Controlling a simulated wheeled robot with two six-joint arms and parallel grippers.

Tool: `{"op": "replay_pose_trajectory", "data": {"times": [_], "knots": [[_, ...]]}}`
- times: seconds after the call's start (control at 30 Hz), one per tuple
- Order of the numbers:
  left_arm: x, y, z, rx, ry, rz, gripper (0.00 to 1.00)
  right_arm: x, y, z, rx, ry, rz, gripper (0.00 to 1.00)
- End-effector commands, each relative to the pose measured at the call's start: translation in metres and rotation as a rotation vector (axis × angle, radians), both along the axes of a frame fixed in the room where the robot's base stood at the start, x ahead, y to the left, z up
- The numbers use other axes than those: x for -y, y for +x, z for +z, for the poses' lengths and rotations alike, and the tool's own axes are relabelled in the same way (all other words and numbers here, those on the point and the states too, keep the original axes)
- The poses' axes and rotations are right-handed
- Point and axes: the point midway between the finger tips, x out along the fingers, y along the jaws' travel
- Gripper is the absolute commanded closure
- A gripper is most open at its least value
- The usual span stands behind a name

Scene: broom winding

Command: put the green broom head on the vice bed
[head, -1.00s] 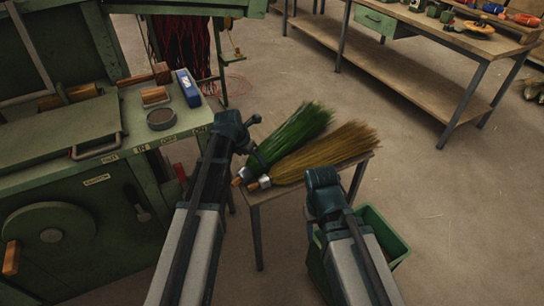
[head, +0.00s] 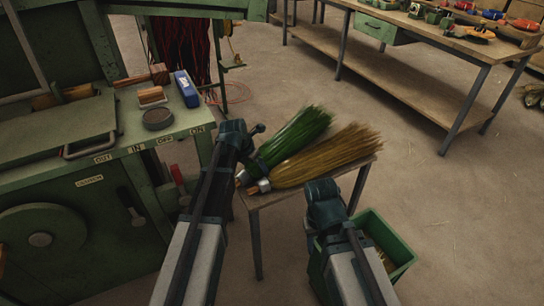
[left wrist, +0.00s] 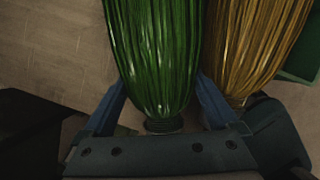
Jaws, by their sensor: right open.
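The green broom head (head: 302,133) lies on a small wooden table (head: 312,190), bristles pointing up and right. My left gripper (head: 259,147) is over its bound end. In the left wrist view the green bristles (left wrist: 155,50) run between the two blue fingers (left wrist: 160,98), one along each side; whether they press on it I cannot tell. My right gripper (head: 324,190) is open and empty in front of the table. A flat green plate (head: 55,138) with a handle lies on the machine at left; I cannot tell whether it is the vice bed.
A tan broom head (head: 325,156) lies close beside the green one. A green bin (head: 388,243) stands at the table's front right. A dark round dish (head: 158,118) and a blue box (head: 187,89) stand on the machine top. A workbench (head: 430,85) is behind; open floor lies between.

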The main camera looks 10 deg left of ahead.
Motion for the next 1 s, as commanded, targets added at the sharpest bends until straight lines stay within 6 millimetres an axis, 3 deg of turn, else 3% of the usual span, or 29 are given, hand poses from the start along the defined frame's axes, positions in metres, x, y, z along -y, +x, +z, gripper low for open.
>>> {"op": "replay_pose_trajectory", "data": {"times": [0.07,0.3,0.37,0.4,0.73,1.0], "knots": [[0.0,0.0,0.0,0.0,0.0,0.0,0.38,0.0,0.0,0.0,0.0,0.0,0.0,0.5],[0.0,0.0,0.0,0.0,0.0,0.0,0.81,0.0,0.0,0.0,0.0,0.0,0.0,0.5],[0.0,0.0,0.0,0.001,-0.001,0.001,0.89,0.0,0.0,0.0,0.0,0.0,0.0,0.5],[0.0,0.0,0.0,0.001,-0.001,0.001,0.99,0.0,0.0,0.0,0.0,0.0,0.0,0.5],[0.0,0.0,0.005,0.001,-0.001,0.001,1.0,0.0,0.0,0.005,0.0,0.0,0.0,0.5],[0.0,0.0,0.032,0.001,-0.001,0.001,1.0,0.0,0.0,0.032,0.0,0.0,0.0,0.5]]}}
